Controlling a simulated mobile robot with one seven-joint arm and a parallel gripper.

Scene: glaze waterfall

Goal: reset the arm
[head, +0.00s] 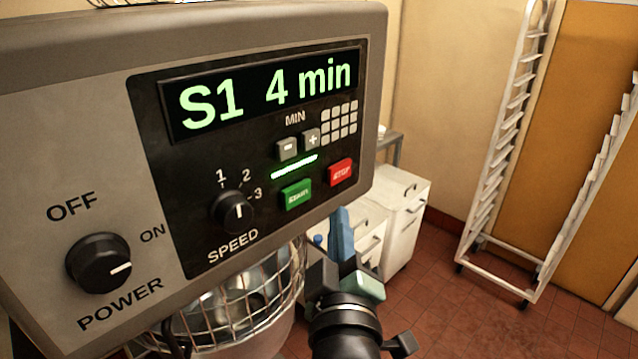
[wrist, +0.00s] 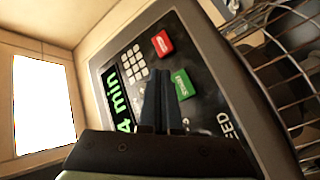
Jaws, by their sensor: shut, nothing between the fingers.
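My gripper (head: 341,212) is at the lower middle of the head view, just below the right part of the control panel (head: 160,120). Its blue fingers point up and are shut with nothing between them. In the wrist view the fingers (wrist: 161,75) stand in front of the panel, near the green START button (wrist: 181,84) and the red STOP button (wrist: 162,43). Whether they touch the panel cannot be told. My arm's dark wrist shows at the bottom of the head view.
The panel's display (head: 265,90) reads "S1 4 min", and a green bar is lit. The power knob (head: 98,263) points toward ON. A wire bowl guard (head: 235,305) is below the panel. White drawer cabinets (head: 405,225) and a tall rack (head: 500,140) stand behind; red tiled floor is open at right.

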